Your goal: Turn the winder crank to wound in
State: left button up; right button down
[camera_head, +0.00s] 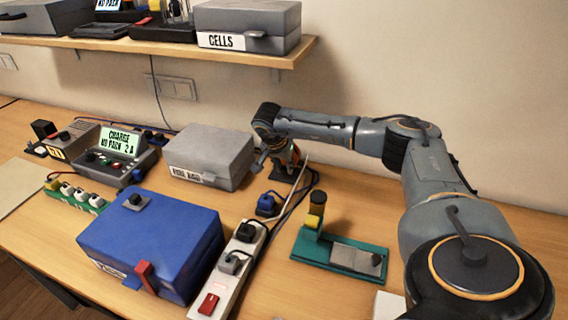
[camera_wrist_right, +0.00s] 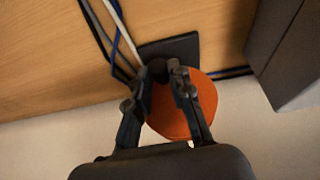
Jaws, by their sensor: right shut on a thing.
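The winder (camera_wrist_right: 205,108) shows in the right wrist view as an orange round drum with a dark square base (camera_wrist_right: 182,48) behind it. A small dark crank knob (camera_wrist_right: 157,68) sits between the fingertips of my right gripper (camera_wrist_right: 161,76), which is shut on it. My left gripper is in neither view.
A grey box (camera_head: 210,152) stands just left of the winder. Cables run forward from it to a white power strip (camera_head: 238,262). A blue case (camera_head: 150,235) and a green jig (camera_head: 340,255) stand nearer. A shelf (camera_head: 150,48) overhangs the back left.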

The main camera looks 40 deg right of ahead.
jog(key=shift+f+t+y+b, duration=0.15)
jog(key=shift+t+y+b, duration=0.25)
jog(key=shift+t+b, duration=0.4)
jog(key=shift+w+m, duration=0.1)
jog(key=shift+m, duration=0.2)
jog(key=c, duration=1.2)
grip_release()
jog(key=v, duration=1.2)
jog(key=shift+d, duration=0.15)
